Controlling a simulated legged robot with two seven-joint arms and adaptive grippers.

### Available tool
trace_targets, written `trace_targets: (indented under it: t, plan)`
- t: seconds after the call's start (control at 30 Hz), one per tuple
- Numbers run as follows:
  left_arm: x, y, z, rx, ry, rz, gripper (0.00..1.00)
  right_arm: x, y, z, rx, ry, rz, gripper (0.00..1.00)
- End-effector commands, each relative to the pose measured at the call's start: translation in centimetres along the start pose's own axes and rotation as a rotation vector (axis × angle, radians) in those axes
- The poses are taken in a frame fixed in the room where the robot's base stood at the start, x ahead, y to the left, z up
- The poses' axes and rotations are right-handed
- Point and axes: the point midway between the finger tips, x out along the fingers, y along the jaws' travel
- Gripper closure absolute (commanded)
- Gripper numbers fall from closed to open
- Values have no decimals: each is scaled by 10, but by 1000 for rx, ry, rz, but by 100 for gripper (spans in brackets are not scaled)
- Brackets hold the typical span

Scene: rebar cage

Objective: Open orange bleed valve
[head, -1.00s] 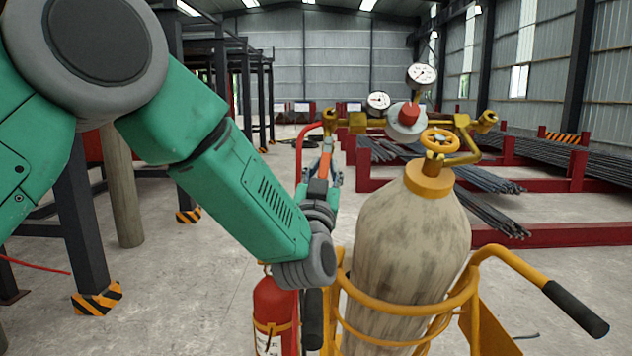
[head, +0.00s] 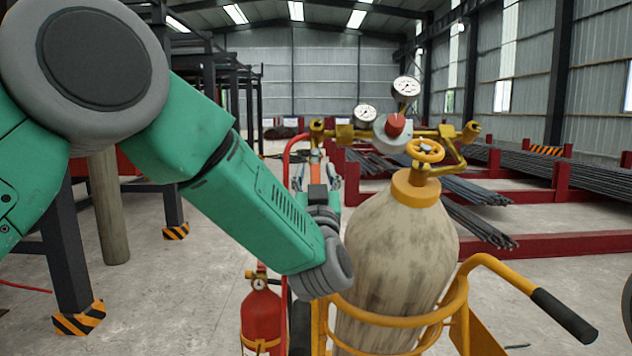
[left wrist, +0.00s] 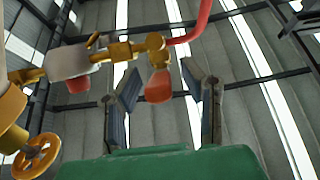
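The orange bleed valve handle (left wrist: 158,86) hangs from a brass fitting at the left end of the manifold. In the head view a small orange part of it (head: 315,160) shows beyond my left gripper (head: 317,178). In the left wrist view the two fingers of my left gripper (left wrist: 163,88) stand apart, one to each side of the handle. The gripper is open, and I see no finger contact. How deep the handle lies between the fingers is hard to tell. My right gripper is not in view.
The gas cylinder (head: 398,250) stands in a yellow cart (head: 455,300), with a yellow handwheel (head: 425,151) and two gauges (head: 405,88) above. A red hose (head: 290,150) curves by the fitting. A red extinguisher (head: 262,315) stands left of the cylinder. Racks of rebar (head: 480,215) lie behind.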

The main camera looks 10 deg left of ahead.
Motion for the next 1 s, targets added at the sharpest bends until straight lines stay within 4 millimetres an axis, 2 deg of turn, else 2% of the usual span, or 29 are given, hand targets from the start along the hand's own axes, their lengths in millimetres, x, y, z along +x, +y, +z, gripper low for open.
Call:
trace_targets:
  t: [0.33, 0.7, 0.83, 1.0]
  plan:
    - [-7, 1, 6, 4, -13, 4, 64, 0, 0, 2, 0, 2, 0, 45]
    - [-64, 2, 6, 5, -12, 5, 64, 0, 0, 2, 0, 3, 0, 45]
    - [-74, 2, 6, 4, -10, 4, 64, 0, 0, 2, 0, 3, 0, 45]
    - [-78, 2, 6, 3, -10, 4, 64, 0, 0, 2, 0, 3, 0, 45]
